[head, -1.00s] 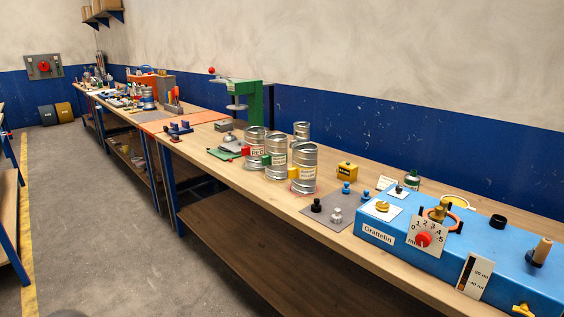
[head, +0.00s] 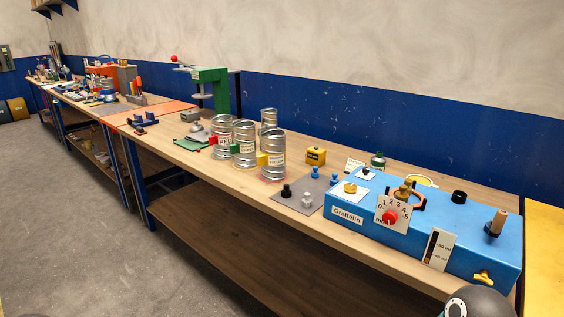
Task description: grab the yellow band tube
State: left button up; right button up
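Several silver ribbed tubes stand upright in a cluster on the long wooden bench. The front right tube (head: 273,158) has a yellow piece (head: 262,159) at its left side and a pale label; I take it as the yellow band tube, though no full band is clear. The middle tube (head: 243,145) has a green piece beside it, and the left tube (head: 222,138) a red one. Another tube (head: 268,118) stands behind, partly hidden. Neither gripper is in view. A dark rounded part of my own arm shows at the bottom right edge.
A blue machine (head: 345,214) with a red dial fills the bench's right part. A grey mat (head: 297,198) with small knobs and a yellow box (head: 315,156) lie between it and the tubes. A green press (head: 208,90) stands behind left. Floor in front is clear.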

aim_at(271, 160)
jog(key=u, duration=0.25)
jog(key=i, duration=1.4)
jog(key=u, duration=0.4)
